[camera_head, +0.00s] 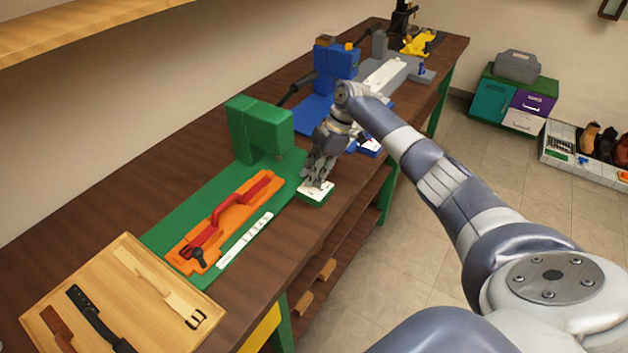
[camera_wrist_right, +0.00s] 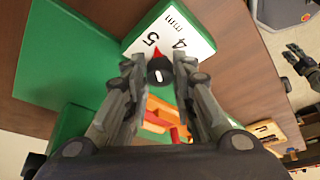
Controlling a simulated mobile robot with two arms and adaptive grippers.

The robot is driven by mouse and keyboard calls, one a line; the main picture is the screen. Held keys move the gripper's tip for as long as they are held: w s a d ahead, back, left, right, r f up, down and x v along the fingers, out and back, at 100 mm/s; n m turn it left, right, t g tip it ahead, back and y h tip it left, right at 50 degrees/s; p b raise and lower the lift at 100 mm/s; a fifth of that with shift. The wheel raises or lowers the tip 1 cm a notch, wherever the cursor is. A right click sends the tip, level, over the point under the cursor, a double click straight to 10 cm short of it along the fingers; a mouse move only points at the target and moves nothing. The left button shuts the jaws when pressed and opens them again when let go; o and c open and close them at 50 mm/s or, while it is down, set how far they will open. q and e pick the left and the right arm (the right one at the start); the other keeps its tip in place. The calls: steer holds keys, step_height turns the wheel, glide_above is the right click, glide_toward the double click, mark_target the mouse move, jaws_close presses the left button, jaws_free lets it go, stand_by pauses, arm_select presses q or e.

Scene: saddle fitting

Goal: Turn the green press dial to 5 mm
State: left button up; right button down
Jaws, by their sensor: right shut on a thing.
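The green press (camera_head: 262,130) stands on the bench with a white dial plate (camera_head: 316,190) at its front right corner. My right gripper (camera_head: 318,180) is over this plate and hides the dial in the head view. In the right wrist view the fingers of my right gripper (camera_wrist_right: 160,88) are shut on the black dial knob (camera_wrist_right: 160,72), one on each side. A red pointer (camera_wrist_right: 157,51) sticks out from the knob towards the 5 on the plate (camera_wrist_right: 190,22); 4 and mm also show. A dark gripper-like shape (camera_wrist_right: 305,66), perhaps my left gripper, is at the right edge.
An orange fixture (camera_head: 225,225) with a red bar lies on the green base, beside a white scale strip (camera_head: 245,240). A wooden tray (camera_head: 110,300) with straps is nearer. A blue press (camera_head: 335,62) stands behind my right gripper.

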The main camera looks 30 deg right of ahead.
steer(key=shift+n+b, duration=0.35)
steer(key=shift+n, duration=0.05)
steer(key=c, duration=1.3)
jaws_free()
steer(key=shift+c, duration=0.2)
steer(key=v, duration=1.2)
steer(key=shift+w, duration=0.2)
